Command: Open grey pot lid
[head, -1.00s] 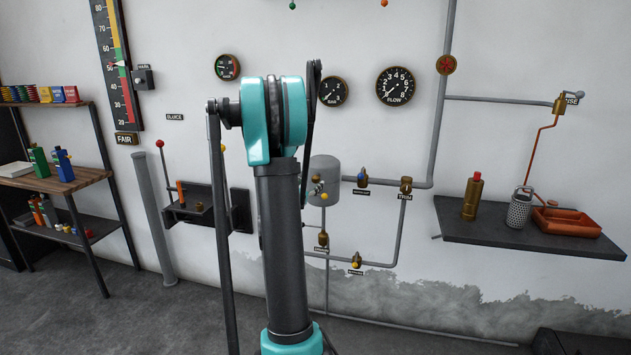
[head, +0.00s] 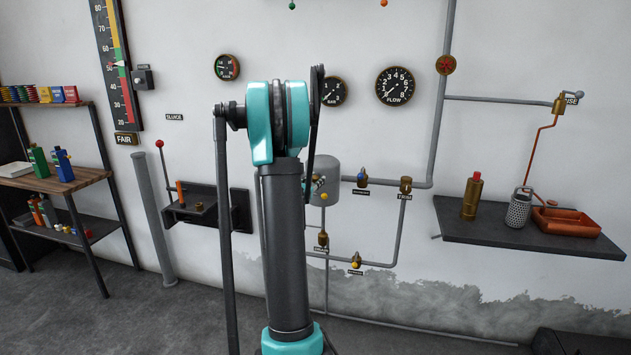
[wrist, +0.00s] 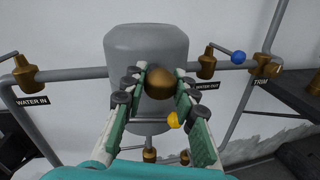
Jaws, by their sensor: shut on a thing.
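The grey pot (head: 327,172) is mounted on the wall pipework behind my arm, which hides its left part in the head view. In the wrist view the grey pot (wrist: 147,52) fills the upper middle, with a grey rim or disc (wrist: 148,126) below its body. My gripper (wrist: 159,82) is shut on a round brass knob (wrist: 160,84) in front of the pot. The fingers sit on either side of the knob. Whether the lid stands apart from the pot cannot be told.
Pipes run to both sides of the pot, with a blue-knobbed valve (head: 362,177) and the TRIM valve (head: 405,186) at right. A wall shelf (head: 505,236) holds a brass bottle (head: 472,197) and an orange tray (head: 566,222). A shelf rack (head: 60,178) stands at left.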

